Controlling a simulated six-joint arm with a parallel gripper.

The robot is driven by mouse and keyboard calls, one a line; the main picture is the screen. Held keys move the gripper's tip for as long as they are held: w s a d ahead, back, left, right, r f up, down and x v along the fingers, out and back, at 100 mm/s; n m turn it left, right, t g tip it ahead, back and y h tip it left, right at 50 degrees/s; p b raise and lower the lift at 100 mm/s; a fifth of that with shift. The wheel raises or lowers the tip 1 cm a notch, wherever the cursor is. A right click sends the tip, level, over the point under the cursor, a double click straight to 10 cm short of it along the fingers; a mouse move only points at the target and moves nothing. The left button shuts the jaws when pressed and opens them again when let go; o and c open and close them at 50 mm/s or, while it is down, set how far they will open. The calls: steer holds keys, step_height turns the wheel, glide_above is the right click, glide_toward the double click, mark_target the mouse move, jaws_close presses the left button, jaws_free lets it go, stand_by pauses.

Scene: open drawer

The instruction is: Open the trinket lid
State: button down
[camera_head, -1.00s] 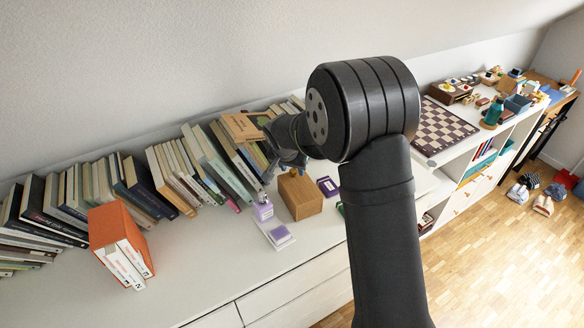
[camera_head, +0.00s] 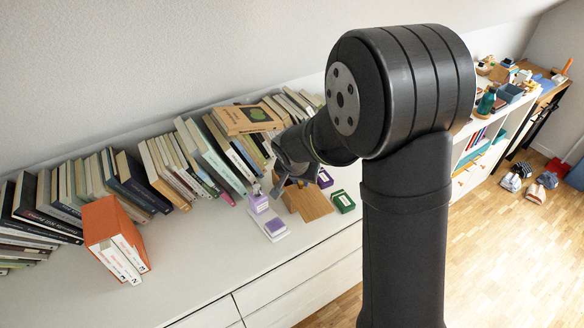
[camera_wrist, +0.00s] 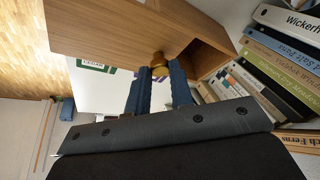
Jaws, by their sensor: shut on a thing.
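The wooden trinket box (camera_head: 309,203) stands on the white cabinet top, partly hidden behind my gripper (camera_head: 281,184) in the head view. In the wrist view, a wooden panel (camera_wrist: 105,25), seemingly its lid, carries a round brass knob (camera_wrist: 159,66). My gripper (camera_wrist: 160,75) is shut on this knob, with a blue finger on each side. A dark gap (camera_wrist: 200,58) shows the box open beside the panel. How far the lid is swung is hard to tell.
Books (camera_head: 160,175) line the wall.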

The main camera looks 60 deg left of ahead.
steer(key=shift+s+d, duration=0.1)
steer(key=shift+d, duration=0.7)
steer(key=c, duration=1.3)
jaws_free()
steer(key=shift+o, duration=0.2)
steer(key=shift+r, duration=0.15)
steer(key=v, duration=1.7)
steer(key=shift+r, duration=0.15)
steer(key=x, duration=1.7)
steer(key=shift+f, duration=0.3)
